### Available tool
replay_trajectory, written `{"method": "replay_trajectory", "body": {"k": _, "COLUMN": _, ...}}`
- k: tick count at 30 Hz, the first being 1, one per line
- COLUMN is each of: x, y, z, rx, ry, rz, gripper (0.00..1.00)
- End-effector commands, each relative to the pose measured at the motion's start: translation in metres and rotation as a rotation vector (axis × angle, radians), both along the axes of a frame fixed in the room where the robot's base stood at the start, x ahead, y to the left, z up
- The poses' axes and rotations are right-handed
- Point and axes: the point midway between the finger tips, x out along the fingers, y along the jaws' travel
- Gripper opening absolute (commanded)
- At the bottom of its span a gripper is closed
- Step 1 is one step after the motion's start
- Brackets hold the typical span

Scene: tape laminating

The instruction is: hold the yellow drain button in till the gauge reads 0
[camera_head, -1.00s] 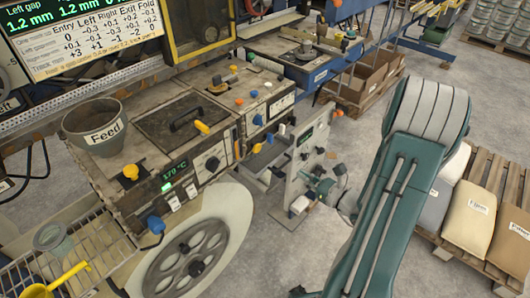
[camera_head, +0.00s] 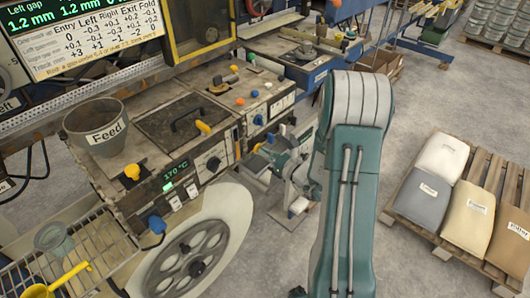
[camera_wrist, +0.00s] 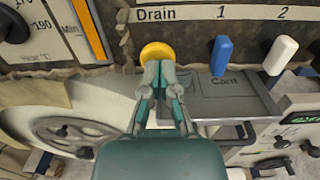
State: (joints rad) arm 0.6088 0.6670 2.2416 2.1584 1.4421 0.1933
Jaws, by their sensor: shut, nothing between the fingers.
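The yellow drain button (camera_wrist: 157,50) shows in the wrist view, below the word Drain on the dark panel. My gripper (camera_wrist: 160,68) is shut and empty, its fingertips at the lower edge of the button in the picture. I cannot tell whether they touch it or whether it is pushed in. I cannot make out a gauge reading; an orange bar (camera_wrist: 88,28) marked Min is only partly in the wrist view.
A blue lever (camera_wrist: 221,55) and a white lever (camera_wrist: 280,55) stand right of the button. A Card plate (camera_wrist: 228,90) lies below them. In the head view a Feed hopper (camera_head: 97,125) stands at left, and a pallet (camera_head: 415,222) with sacks is at right.

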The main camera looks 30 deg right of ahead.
Motion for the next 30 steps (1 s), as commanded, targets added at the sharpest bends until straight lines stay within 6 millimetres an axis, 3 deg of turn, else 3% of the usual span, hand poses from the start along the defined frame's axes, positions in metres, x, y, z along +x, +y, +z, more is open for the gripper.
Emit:
{"method": "replay_trajectory", "body": {"k": 10, "x": 0.002, "y": 0.000, "z": 0.000, "rx": 0.000, "ry": 0.000, "rz": 0.000, "gripper": 0.00}}
{"method": "replay_trajectory", "body": {"k": 17, "x": 0.019, "y": 0.006, "z": 0.000, "rx": -0.001, "ry": -0.001, "rz": 0.001, "gripper": 0.00}}
{"method": "replay_trajectory", "body": {"k": 30, "x": 0.019, "y": 0.006, "z": 0.001, "rx": -0.002, "ry": -0.003, "rz": 0.001, "gripper": 0.00}}
